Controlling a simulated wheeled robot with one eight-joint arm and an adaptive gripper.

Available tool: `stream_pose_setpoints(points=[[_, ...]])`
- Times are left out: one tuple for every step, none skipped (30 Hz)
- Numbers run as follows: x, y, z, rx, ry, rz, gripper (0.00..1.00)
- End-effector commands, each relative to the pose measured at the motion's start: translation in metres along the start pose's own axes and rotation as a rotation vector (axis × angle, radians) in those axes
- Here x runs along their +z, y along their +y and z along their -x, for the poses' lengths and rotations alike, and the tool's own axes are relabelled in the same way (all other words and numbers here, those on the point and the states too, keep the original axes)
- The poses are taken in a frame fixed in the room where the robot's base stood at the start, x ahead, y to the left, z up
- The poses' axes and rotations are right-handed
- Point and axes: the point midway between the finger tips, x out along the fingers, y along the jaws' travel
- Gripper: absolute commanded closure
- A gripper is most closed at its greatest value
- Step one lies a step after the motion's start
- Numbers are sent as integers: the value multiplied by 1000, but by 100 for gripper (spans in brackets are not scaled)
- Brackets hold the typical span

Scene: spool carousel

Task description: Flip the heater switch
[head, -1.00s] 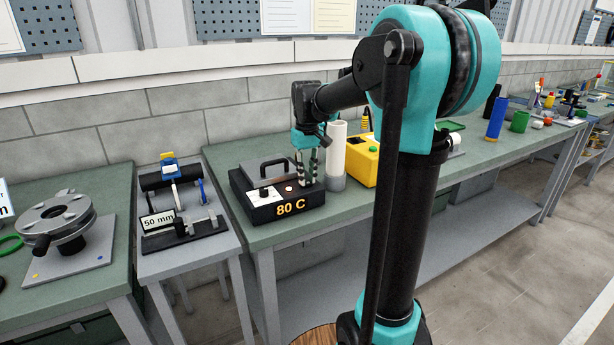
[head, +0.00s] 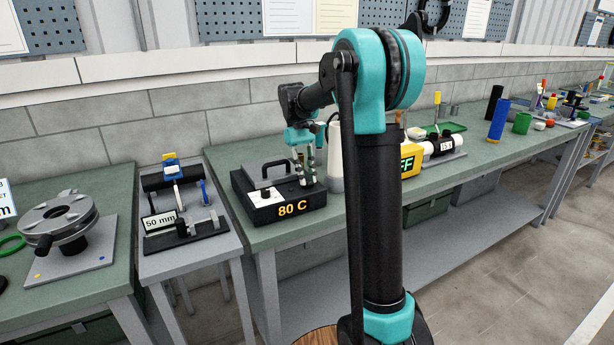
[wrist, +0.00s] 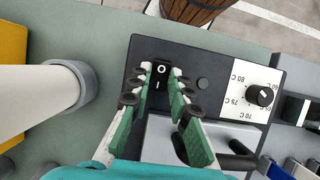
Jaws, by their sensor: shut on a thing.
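The heater (head: 262,213) is a black box on the green bench with an orange 80 C readout on its front. In the wrist view the black heater (wrist: 140,52) shows from above. Its switch (wrist: 160,85) is a black rocker marked O and I. My gripper (wrist: 160,70) points down with its green-padded fingers on both sides of the rocker, shut on it. A small round lamp (wrist: 203,84) beside the switch looks dark. In the head view my gripper (head: 307,182) is at the heater's right end and hides the switch.
A white cylinder in a grey collar (wrist: 85,82) stands close beside the heater. A black dial (wrist: 259,95) on a white scale and a grey lid with a handle (head: 264,169) are on the heater. A yellow box (head: 410,160) is farther right.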

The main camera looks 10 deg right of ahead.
Motion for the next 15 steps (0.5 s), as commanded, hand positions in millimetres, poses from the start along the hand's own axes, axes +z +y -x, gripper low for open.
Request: stream_pose_setpoints(points=[[0,0,0,0,0,0,100],[0,0,0,0,0,0,100],[0,0,0,0,0,0,100],[0,0,0,0,0,0,79],[0,0,0,0,0,0,75],[0,0,0,0,1,0,70],[0,0,0,0,1,0,66],[0,0,0,0,1,0,63],[0,0,0,0,1,0,60],[0,0,0,0,1,0,60],[0,0,0,0,1,0,60],[0,0,0,0,1,0,60],[0,0,0,0,1,0,60],[0,0,0,0,1,0,60],[0,0,0,0,1,0,60]])
